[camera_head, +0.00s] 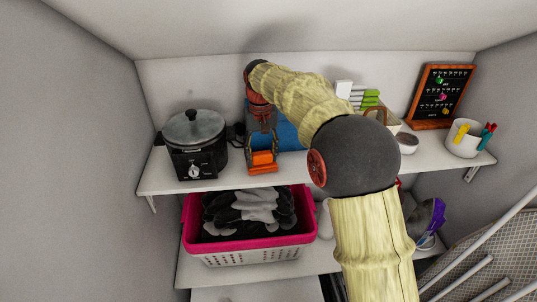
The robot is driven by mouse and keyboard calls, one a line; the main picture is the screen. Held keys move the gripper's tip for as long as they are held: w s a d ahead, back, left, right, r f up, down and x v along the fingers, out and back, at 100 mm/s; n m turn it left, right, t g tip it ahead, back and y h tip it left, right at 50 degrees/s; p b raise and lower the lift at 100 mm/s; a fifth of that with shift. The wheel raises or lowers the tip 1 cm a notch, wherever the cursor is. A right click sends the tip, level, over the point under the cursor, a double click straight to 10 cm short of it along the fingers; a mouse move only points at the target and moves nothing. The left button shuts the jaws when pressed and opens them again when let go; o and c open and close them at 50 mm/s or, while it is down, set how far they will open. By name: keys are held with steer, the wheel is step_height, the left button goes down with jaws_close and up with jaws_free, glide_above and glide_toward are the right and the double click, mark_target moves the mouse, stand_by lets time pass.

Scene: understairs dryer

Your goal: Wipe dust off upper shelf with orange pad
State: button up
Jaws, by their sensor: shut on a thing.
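My gripper (262,157) is over the front part of the upper shelf (222,183), just right of the slow cooker. It points down and is shut on the orange pad (263,158), which shows between its fingers. The pad is low, close to the shelf's front edge; I cannot tell whether it touches the surface. My arm crosses in front of the shelf's middle and right part and hides much of it. No dust can be made out at this size.
A black slow cooker (194,145) stands left of my gripper. A blue thing (288,134) is behind it. To the right are a white bowl (407,143), a cup with pens (464,138) and a framed board (442,96). A pink-rimmed laundry basket (250,243) sits below.

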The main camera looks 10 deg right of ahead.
steer(key=shift+a+f, duration=0.15)
steer(key=shift+a, duration=0.05)
steer(key=shift+w+r, duration=0.1)
steer(key=shift+r, duration=3)
steer(key=shift+r, duration=0.1)
steer(key=shift+r, duration=1.45)
